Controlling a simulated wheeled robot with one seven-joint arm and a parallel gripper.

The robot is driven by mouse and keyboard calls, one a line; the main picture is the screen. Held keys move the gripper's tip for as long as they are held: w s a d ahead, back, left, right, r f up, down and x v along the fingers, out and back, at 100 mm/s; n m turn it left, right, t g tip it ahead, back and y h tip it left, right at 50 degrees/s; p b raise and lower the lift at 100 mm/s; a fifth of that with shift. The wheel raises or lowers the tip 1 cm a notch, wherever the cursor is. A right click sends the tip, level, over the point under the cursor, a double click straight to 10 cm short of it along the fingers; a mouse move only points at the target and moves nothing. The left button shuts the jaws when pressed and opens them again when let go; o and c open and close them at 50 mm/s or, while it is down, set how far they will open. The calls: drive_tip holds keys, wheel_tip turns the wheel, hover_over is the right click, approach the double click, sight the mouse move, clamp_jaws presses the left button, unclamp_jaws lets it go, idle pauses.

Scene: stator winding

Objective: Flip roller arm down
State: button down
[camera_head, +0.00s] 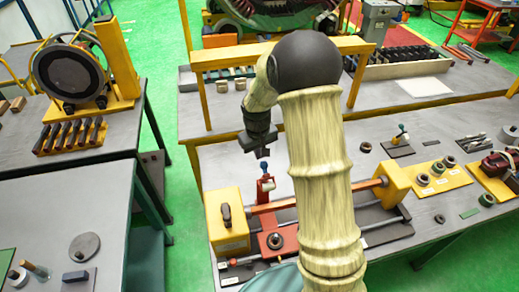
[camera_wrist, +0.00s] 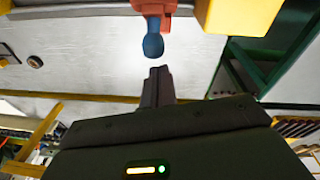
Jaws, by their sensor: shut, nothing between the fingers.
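The roller arm (camera_head: 267,185) is a red upright piece with a blue knob (camera_head: 264,166) on top, standing over the red carriage (camera_head: 270,243) of the winding fixture. In the wrist view the blue knob (camera_wrist: 153,44) hangs from the red roller arm (camera_wrist: 154,8) at the top of the picture. My gripper (camera_head: 259,149) is just above the knob in the head view. Its shut fingers (camera_wrist: 161,72) point at the knob in the wrist view, with a small gap seeming to lie between them. Nothing is held. My arm hides part of the fixture.
A yellow end block (camera_head: 228,220) with a black handle stands left of the carriage, and another (camera_head: 391,183) stands right. Metal rails join them. A small stand with a blue-tipped lever (camera_head: 400,140) and yellow trays with rings (camera_head: 440,178) lie right. A yellow frame (camera_head: 235,57) rises behind.

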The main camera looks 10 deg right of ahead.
drive_tip(key=shift+f, duration=0.15)
drive_tip(key=shift+s+b, duration=0.1)
drive_tip(key=shift+b, duration=0.3)
drive_tip(key=shift+s+t+b, duration=0.3)
drive_tip(key=shift+b, duration=0.2)
drive_tip(key=shift+b, duration=0.35)
